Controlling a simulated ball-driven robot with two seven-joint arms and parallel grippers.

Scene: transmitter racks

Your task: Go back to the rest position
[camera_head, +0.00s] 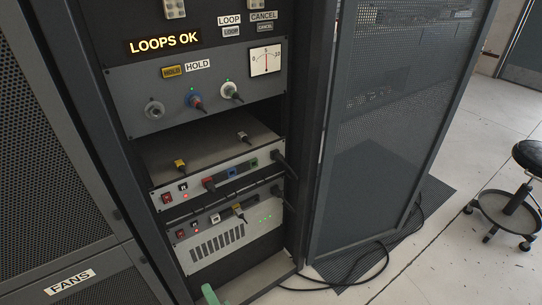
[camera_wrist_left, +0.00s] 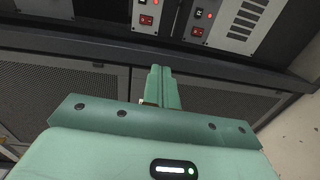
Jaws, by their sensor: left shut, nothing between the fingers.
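My left gripper (camera_head: 211,294) shows only as a small pale green piece at the bottom edge of the head view, in front of the rack's lower part. In the left wrist view the left gripper (camera_wrist_left: 160,88) has its green fingers together, with nothing held between them. It is apart from the rack units, which appear beyond it at the top of that view. My right gripper is in neither view.
The open rack holds a panel (camera_head: 215,85) with knobs and a meter under a lit "LOOPS OK" sign (camera_head: 164,40), and two lower units (camera_head: 220,174) with plugs. Black cables (camera_head: 345,284) lie on the floor. A stool (camera_head: 505,205) stands right, with free floor around it.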

